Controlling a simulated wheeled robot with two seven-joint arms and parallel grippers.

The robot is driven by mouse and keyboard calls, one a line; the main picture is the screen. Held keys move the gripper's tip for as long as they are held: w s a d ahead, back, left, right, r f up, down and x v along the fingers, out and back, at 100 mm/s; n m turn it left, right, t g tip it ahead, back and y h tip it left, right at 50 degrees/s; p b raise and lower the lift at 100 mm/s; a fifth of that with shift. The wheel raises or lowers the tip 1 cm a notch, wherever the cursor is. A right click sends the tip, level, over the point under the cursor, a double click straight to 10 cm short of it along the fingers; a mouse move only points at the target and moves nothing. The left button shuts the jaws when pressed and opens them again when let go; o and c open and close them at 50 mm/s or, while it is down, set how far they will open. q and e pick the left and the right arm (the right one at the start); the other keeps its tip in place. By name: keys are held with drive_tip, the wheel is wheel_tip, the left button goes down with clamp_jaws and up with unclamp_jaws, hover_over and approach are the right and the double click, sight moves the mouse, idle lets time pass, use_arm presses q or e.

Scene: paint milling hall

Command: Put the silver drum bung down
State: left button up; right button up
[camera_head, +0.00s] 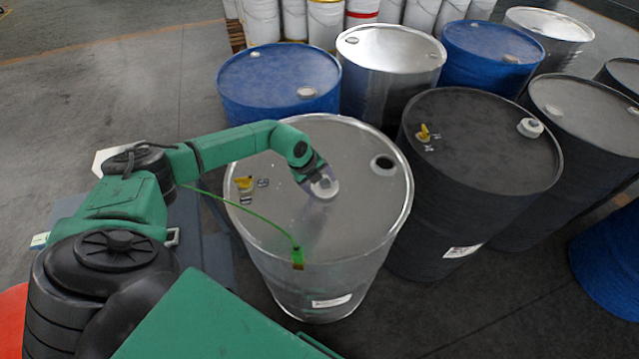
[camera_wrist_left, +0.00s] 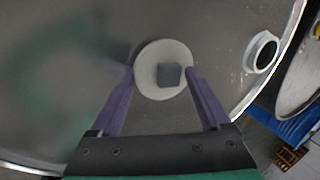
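The silver drum bung (camera_wrist_left: 150,84) is a pale round disc with a square grey boss. In the left wrist view it sits between the two finger ends of my left gripper (camera_wrist_left: 159,76), one at each side of its rim. In the head view the bung (camera_head: 326,189) is over the middle of the silver drum's lid (camera_head: 300,235), with my left gripper (camera_head: 318,178) just above and behind it. I cannot tell whether the bung touches the lid. My right gripper is not in view.
The lid has an open bung hole (camera_head: 383,165) at its right and a yellow-handled fitting (camera_head: 244,184) at its left. A green cable (camera_head: 262,216) hangs over the front rim. A dark drum (camera_head: 480,150) stands at the right. Blue drums (camera_head: 280,75) stand behind. Bare lid surrounds the bung.

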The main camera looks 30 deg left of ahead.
use_arm(q)
drive_tip(key=shift+s+f, duration=0.2)
drive_tip(key=shift+f, duration=0.05)
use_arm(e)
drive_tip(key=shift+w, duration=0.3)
use_arm(q)
drive_tip(key=shift+a+r, duration=0.1)
drive_tip(key=shift+r, duration=0.1)
drive_tip(key=b+v, duration=0.3)
drive_tip(key=v, duration=0.9)
drive_tip(key=shift+w+r+b, duration=0.1)
drive_tip(key=shift+w+b, duration=0.05)
drive_tip(key=shift+b, duration=0.2)
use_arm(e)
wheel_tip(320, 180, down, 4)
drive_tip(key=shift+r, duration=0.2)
